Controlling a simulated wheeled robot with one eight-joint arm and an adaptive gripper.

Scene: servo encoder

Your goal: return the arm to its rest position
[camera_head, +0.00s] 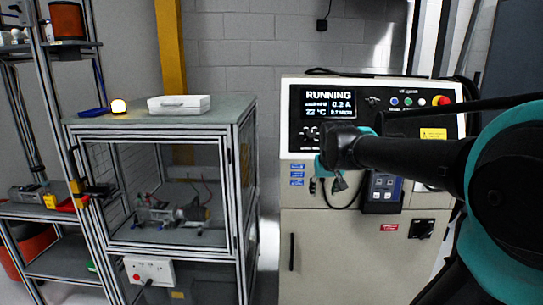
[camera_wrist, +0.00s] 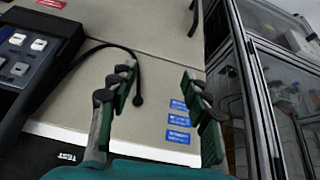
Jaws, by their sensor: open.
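My gripper (camera_head: 334,184) is at the front of the beige control cabinet in the head view, at the end of my black and teal arm, which reaches in from the right. In the wrist view my gripper (camera_wrist: 163,95) has its two fingers spread apart with nothing between them. Behind the fingers the cabinet front (camera_wrist: 155,70) shows, with small blue labels (camera_wrist: 179,121). Whether the fingers touch the cabinet cannot be told.
A cabinet screen (camera_head: 328,103) reads RUNNING. A handheld pendant (camera_head: 383,188) hangs on the cabinet near my gripper, with a black cable (camera_wrist: 137,75) beside the fingers. A framed enclosure (camera_head: 245,170) stands left, with a white case (camera_head: 179,105) and lit amber lamp (camera_head: 118,106) on top.

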